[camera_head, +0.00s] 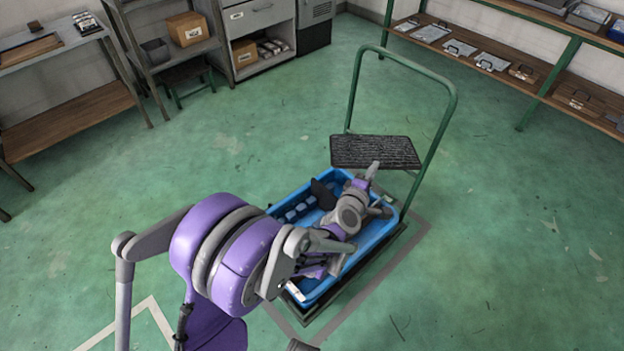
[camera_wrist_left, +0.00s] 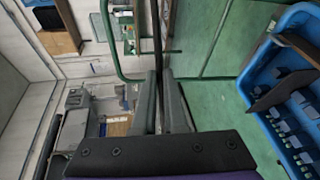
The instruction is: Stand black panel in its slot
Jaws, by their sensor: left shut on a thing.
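The black panel (camera_head: 375,152) is a dark textured rectangle. It is held above the far end of a blue tray (camera_head: 386,236) on a green-handled cart. In the left wrist view the black panel (camera_wrist_left: 158,35) appears edge-on as a thin dark strip. My left gripper (camera_head: 374,168) is shut on it; its two grey fingers (camera_wrist_left: 160,98) close on either side of the strip. My arm hides part of the tray. My right gripper is not in view.
Another dark panel (camera_head: 322,194) stands in the tray. The cart's green handle (camera_head: 444,125) rises beyond the tray, close to the held panel. Shelves (camera_head: 75,120) line the back left and a long rack (camera_head: 510,65) the right. Green floor (camera_head: 530,230) is open around the cart.

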